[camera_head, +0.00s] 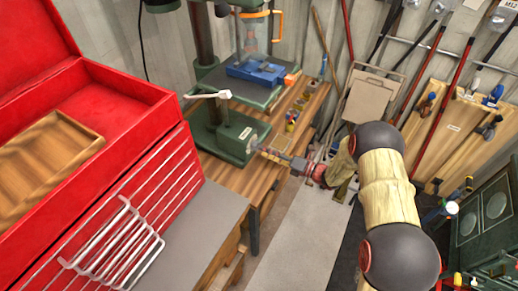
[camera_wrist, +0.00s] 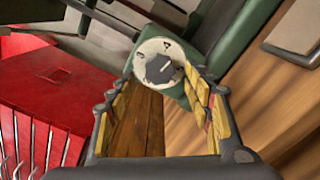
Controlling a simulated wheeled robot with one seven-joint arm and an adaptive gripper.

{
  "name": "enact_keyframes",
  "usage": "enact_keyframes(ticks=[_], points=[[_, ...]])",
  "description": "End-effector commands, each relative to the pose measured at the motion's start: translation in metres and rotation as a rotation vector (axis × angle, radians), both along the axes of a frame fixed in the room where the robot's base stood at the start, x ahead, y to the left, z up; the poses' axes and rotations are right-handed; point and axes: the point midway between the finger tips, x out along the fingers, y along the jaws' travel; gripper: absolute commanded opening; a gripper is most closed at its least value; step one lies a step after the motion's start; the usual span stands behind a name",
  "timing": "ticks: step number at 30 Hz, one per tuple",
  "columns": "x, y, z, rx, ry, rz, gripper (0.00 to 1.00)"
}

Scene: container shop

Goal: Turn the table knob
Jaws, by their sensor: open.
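The table knob is a dark grey knob (camera_wrist: 160,68) on a round white dial (camera_wrist: 149,50) with dark numbers. The dial sits on a green machine body (camera_wrist: 226,40). In the head view the green machine (camera_head: 232,150) stands on the wooden bench, with a pale dial (camera_head: 246,133) on its side facing my arm. My gripper (camera_head: 264,151) points at that side from the right. In the wrist view my gripper (camera_wrist: 158,100) is open, with yellow-padded fingers apart and nothing held. The knob shows beyond the fingertips, between them and nearer the right one. Contact cannot be told.
A red tool chest (camera_head: 160,180) with an open lid and a wooden tray (camera_head: 45,165) fills the left. The wooden bench (camera_head: 222,180) has some bare top. Long-handled tools and a wooden rack (camera_head: 450,125) line the right.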

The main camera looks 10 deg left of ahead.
Motion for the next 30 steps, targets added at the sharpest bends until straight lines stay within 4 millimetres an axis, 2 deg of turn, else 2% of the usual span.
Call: enact_keyframes(ticks=[3, 8, 19, 30], points=[[0.006, 0.017, -0.002, -0.001, 0.001, 0.003, 0.51], [0.012, 0.031, -0.001, -0.001, -0.002, 0.002, 0.51], [0.015, 0.036, 0.000, -0.002, -0.002, -0.001, 0.51], [0.014, 0.036, 0.000, -0.002, -0.001, 0.000, 0.30]])
